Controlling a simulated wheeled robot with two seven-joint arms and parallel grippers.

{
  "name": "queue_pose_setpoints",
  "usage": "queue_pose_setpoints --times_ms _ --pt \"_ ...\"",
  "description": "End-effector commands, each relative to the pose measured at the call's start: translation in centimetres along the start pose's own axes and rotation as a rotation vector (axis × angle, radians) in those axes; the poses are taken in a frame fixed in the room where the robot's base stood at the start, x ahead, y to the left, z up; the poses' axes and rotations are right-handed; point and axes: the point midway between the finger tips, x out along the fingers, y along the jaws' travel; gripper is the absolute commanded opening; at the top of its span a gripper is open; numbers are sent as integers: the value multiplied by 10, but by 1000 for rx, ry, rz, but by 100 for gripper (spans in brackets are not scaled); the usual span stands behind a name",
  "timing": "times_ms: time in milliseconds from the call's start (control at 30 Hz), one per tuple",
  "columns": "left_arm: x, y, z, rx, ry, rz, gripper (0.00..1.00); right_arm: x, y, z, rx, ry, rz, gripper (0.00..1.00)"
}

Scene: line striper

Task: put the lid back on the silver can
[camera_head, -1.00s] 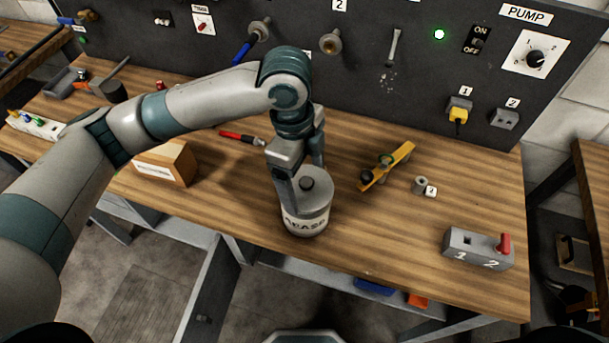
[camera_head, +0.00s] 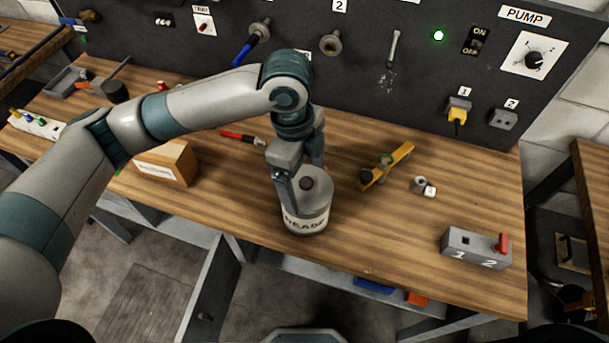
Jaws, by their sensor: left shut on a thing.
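The silver can (camera_head: 305,224) stands upright near the front edge of the wooden bench, with a pale lettered label on its side. Its round grey lid (camera_head: 318,192) with a dark knob (camera_head: 306,184) is at the can's top. I cannot tell whether it is fully seated. My left gripper (camera_head: 301,182) comes down from above and behind, with its fingers at the lid. It is shut on the lid, though the exact contact is partly hidden by the near finger. My right gripper does not show.
A cardboard box (camera_head: 168,163) and a red-handled tool (camera_head: 240,137) lie to the left. A yellow level-like tool (camera_head: 386,166), a small metal cylinder (camera_head: 420,184) and a grey switch box (camera_head: 476,248) are to the right. The dark panel (camera_head: 365,75) rises behind.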

Motion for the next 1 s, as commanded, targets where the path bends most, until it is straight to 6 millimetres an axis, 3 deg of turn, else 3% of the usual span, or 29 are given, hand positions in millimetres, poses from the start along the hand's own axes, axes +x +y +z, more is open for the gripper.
queue_pose_setpoints --times_ms 1000 --pt "0 0 0 -1 1 0 66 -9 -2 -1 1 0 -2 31"
